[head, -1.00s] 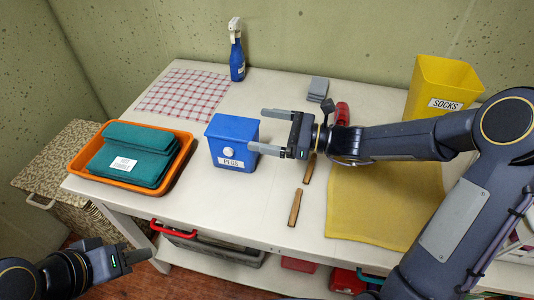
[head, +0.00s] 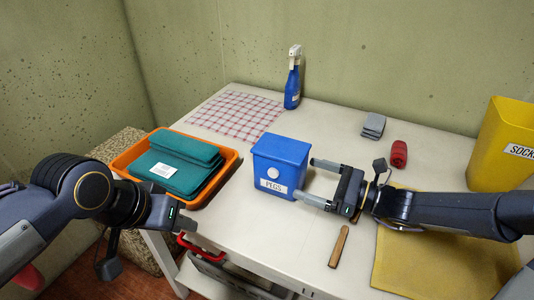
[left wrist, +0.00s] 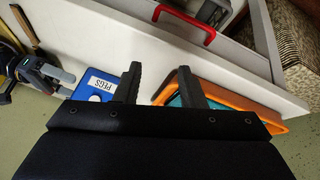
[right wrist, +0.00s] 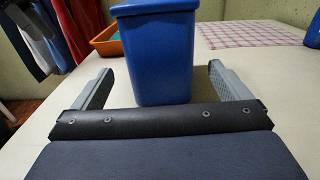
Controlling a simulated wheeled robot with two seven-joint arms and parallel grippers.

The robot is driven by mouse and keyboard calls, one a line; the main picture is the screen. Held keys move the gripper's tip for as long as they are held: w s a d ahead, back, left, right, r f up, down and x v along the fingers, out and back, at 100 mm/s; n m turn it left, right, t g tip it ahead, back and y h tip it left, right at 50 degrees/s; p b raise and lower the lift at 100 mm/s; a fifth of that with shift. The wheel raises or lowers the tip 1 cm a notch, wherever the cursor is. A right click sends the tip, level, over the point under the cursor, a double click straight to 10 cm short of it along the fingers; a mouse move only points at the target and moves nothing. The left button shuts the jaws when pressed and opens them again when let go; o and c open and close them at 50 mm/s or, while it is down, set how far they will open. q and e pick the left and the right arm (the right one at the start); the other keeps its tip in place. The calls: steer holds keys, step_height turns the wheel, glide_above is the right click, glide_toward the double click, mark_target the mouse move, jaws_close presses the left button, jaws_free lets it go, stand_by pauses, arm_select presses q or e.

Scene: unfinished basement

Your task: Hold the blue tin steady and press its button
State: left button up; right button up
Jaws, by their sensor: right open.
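The blue tin (head: 281,158), labelled PEGS, stands upright on the table with a round white button (head: 272,173) on its front face. It fills the middle of the right wrist view (right wrist: 155,55). My right gripper (head: 306,180) is open at the tin's right side. Its fingers show on either side of the tin in the right wrist view, with visible gaps. My left gripper (head: 190,224) is empty, its fingers apart, at the table's front edge, left of and nearer than the tin. In the left wrist view the tin (left wrist: 98,90) lies left of the left fingers.
An orange tray (head: 228,165) with folded teal cloth is left of the tin. A wooden strip (head: 339,246) and yellow cloth (head: 405,270) lie to the right. A spray bottle (head: 292,85), grey block (head: 373,125), red item (head: 399,154) and yellow bin (head: 503,150) stand behind.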

mark_target(283, 170)
steer(key=shift+a, duration=0.1)
steer(key=x, duration=0.7)
steer(key=shift+w+a, duration=0.1)
steer(key=shift+a, duration=0.15)
arm_select(q)
steer(key=w+d+r+m, duration=0.1)
steer(key=w+d+r, duration=0.3)
steer(key=d, duration=0.3)
steer(key=w+d+r+m+y, duration=0.1)
steer(key=w+d+r+m, duration=0.1)
steer(key=w+d+r, duration=0.2)
steer(key=w+d, duration=0.2)
steer(key=d, duration=0.1)
steer(key=shift+w+d+r+t, duration=0.3)
steer(key=shift+d, duration=0.05)
arm_select(e)
steer(key=c, duration=1.1)
arm_select(q)
jaws_close()
